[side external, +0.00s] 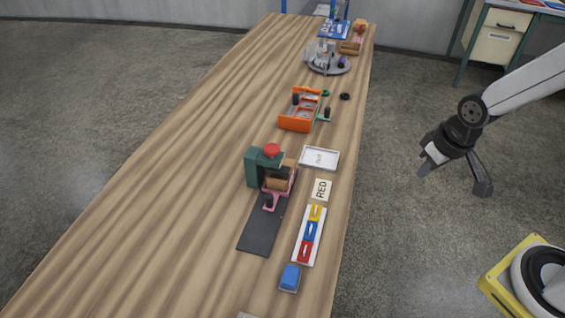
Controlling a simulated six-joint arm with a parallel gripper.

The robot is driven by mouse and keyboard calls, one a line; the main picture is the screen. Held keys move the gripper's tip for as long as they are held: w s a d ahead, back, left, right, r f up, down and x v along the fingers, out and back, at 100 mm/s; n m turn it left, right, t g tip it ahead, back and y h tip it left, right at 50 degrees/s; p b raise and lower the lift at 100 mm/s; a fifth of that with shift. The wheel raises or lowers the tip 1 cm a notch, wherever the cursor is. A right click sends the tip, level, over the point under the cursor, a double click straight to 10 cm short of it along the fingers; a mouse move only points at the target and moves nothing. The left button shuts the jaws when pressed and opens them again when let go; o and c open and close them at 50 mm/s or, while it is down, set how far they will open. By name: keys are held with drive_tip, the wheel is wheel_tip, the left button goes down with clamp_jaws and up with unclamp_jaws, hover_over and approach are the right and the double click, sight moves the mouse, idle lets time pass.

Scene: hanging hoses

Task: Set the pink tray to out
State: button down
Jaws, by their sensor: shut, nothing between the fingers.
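The pink tray (282,188) is at the foot of a dark green press-like stand (254,168) with a red knob (272,150) on top. A brown block (279,178) sits in or over the tray and hides part of it. The tray's pink front end with a dark knob (268,203) reaches over the far end of a dark grey strip (263,235). My gripper (482,187) is shut and empty, off the right side of the table over the floor, well apart from the tray.
An orange crate (300,110) stands farther back. The table's left side is clear.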

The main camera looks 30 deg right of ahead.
idle(0.4)
drive_tip(key=c, duration=0.6)
unclamp_jaws()
drive_tip(key=shift+w, duration=0.15)
drive_tip(key=shift+o, duration=0.8)
drive_tip(key=shift+w+a, duration=0.2)
drive_tip(key=shift+w, duration=0.1)
drive_tip(key=m+g, duration=0.3)
drive_tip(key=m, duration=0.6)
hover_over(269, 196)
drive_tip(key=f, duration=1)
drive_tip(key=shift+d, duration=0.25)
drive_tip(key=shift+a+f, duration=0.15)
drive_tip(key=shift+a, duration=0.1)
